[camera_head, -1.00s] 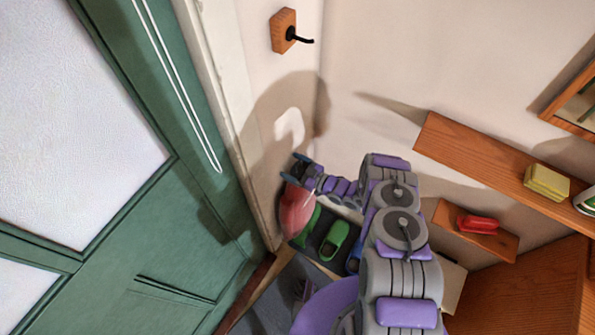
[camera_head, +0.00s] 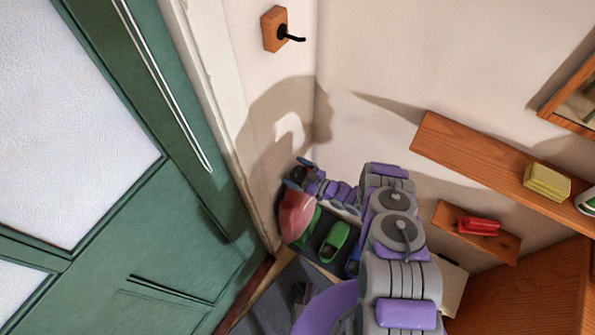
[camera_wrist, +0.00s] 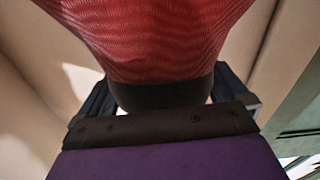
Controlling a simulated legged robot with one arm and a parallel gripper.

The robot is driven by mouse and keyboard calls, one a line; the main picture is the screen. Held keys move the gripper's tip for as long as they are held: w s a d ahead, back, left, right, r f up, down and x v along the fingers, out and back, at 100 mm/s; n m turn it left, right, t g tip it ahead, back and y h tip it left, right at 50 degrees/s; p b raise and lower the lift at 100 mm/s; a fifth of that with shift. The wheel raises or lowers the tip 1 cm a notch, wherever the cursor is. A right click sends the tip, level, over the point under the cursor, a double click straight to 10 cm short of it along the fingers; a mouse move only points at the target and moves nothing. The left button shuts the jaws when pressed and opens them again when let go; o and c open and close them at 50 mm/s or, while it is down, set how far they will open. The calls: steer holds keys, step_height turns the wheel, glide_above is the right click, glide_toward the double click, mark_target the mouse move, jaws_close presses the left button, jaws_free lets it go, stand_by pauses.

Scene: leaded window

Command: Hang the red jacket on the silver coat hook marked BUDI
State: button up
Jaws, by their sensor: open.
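A red item with fine wavy ribbing and a dark band fills the upper middle of the wrist view (camera_wrist: 160,40); it looks like the red jacket. In the head view a rounded reddish shape (camera_head: 296,214) hangs low by the door frame, just below my gripper (camera_head: 301,172). My gripper's fingers are open, one on each side of the dark band in the wrist view (camera_wrist: 165,98). I cannot tell whether they touch it. A dark hook on a wooden block (camera_head: 275,29) is on the wall above. No BUDI marking or silver hook is readable.
A green door (camera_head: 160,230) and its pale frame are on the left. Green shoes (camera_head: 336,240) sit on a dark mat on the floor. Wooden shelves (camera_head: 480,160) with a yellow sponge stack (camera_head: 547,182) and a red item (camera_head: 478,226) are on the right.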

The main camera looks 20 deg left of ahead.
steer(key=shift+s+d+r, duration=0.1)
steer(key=shift+s+d, duration=0.05)
steer(key=shift+d, duration=0.45)
steer(key=p+v, duration=0.1)
steer(key=v, duration=0.9)
steer(key=shift+s, duration=0.25)
